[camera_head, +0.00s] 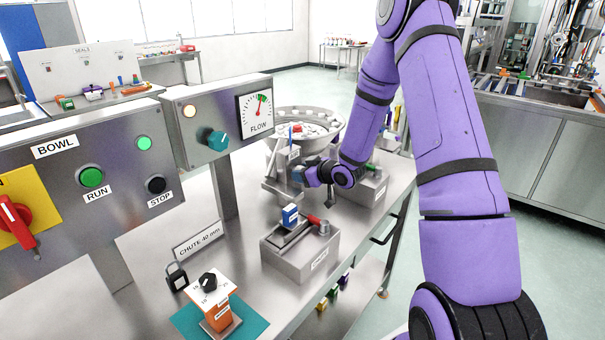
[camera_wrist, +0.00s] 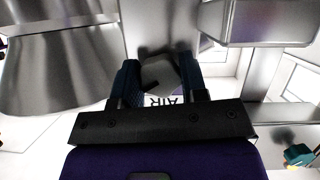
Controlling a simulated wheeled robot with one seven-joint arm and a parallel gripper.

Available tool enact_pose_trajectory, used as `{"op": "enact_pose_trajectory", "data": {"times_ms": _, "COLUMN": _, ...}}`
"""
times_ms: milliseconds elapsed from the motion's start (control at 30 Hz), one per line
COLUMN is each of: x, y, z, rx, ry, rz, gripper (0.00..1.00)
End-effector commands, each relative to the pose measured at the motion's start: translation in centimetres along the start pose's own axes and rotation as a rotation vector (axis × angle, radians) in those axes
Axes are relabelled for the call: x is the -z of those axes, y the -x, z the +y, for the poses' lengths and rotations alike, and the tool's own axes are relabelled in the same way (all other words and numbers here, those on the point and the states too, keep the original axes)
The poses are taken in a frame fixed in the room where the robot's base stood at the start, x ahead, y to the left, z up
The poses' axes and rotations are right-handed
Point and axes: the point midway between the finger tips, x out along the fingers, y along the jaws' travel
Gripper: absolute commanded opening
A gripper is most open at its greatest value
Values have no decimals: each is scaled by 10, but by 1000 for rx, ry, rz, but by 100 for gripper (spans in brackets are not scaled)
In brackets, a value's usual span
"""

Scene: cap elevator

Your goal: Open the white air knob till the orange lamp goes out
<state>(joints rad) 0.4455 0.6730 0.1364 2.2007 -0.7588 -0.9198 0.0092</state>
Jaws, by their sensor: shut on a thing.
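The air knob (camera_wrist: 160,74) is a pale grey, faceted knob in the wrist view. It sits between the two dark blue fingers of my gripper (camera_wrist: 157,82), which is shut on it. A white plate with the upside-down word AIR (camera_wrist: 165,99) shows just below the knob. In the head view my gripper (camera_head: 305,176) is beside the bowl, and the knob is hidden behind the fingers. The orange lamp (camera_head: 189,111) on the grey panel glows a pale warm colour.
A teal knob (camera_head: 216,139) and the FLOW gauge (camera_head: 256,114) are on the panel with the lamp. The round bowl (camera_head: 318,119) is behind my gripper. A metal block with a blue cap (camera_head: 290,215) stands in front. The green RUN button (camera_head: 91,177) is at left.

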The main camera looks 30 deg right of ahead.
Motion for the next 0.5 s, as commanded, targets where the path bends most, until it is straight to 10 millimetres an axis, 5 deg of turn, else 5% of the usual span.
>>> {"op": "enact_pose_trajectory", "data": {"times_ms": 500, "x": 0, "y": 0, "z": 1, "rx": 85, "ry": -208, "rz": 0, "gripper": 16}}
